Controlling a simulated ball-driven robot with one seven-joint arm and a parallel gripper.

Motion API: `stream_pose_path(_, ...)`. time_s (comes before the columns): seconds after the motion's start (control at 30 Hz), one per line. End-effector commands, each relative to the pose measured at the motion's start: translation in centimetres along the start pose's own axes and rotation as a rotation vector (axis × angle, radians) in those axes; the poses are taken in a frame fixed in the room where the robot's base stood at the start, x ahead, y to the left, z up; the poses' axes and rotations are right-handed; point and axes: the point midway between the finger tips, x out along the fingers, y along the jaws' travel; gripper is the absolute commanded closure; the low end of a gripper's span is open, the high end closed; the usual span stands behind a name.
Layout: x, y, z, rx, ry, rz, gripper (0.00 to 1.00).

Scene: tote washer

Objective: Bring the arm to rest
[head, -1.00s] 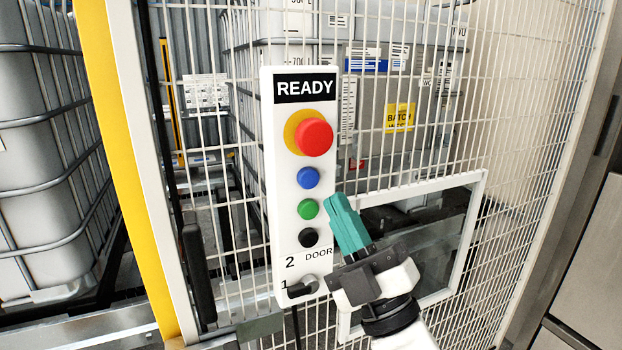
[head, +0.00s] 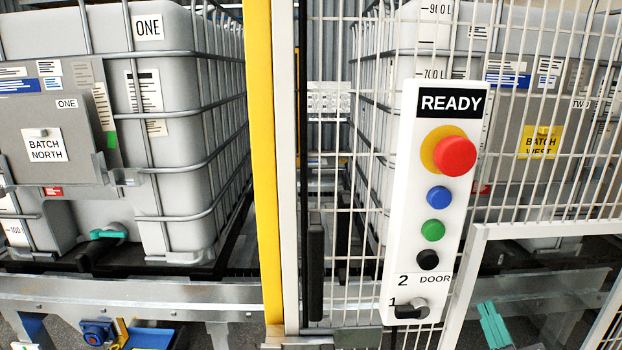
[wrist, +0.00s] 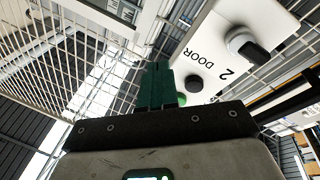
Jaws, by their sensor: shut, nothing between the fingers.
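My gripper (head: 493,325) shows at the bottom right of the head view, its teal fingers closed together with nothing between them. In the wrist view the shut teal fingers (wrist: 157,86) point up toward the fence. They stand apart from the control panel in the head view, below and to its right. The white control panel (head: 399,215) reads READY and carries a red button (head: 455,156), a blue button (head: 439,197), a green button (head: 433,230), a black button (head: 428,260) and a door selector (head: 411,308). The panel also shows in the wrist view (wrist: 215,60).
A wire mesh fence (head: 345,200) with a yellow post (head: 265,170) stands ahead. Caged tank ONE (head: 190,130) is on the left behind a metal rail (head: 150,295). Another caged tank (head: 505,110) with a BATCH WEST tag is behind the mesh. A white-framed opening (head: 473,255) is beside the panel.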

Motion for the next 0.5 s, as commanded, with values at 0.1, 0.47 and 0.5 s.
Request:
stream_pose_path(0.1,-2.9,-2.5,7.0,0.101,-0.27,-0.104,1.0)
stream_pose_path(0.47,-20.3,-10.0,21.6,0.334,-1.094,-0.414,1.0)
stream_pose_path(0.5,-22.6,-10.4,22.4,0.35,-1.177,-0.444,1.0)
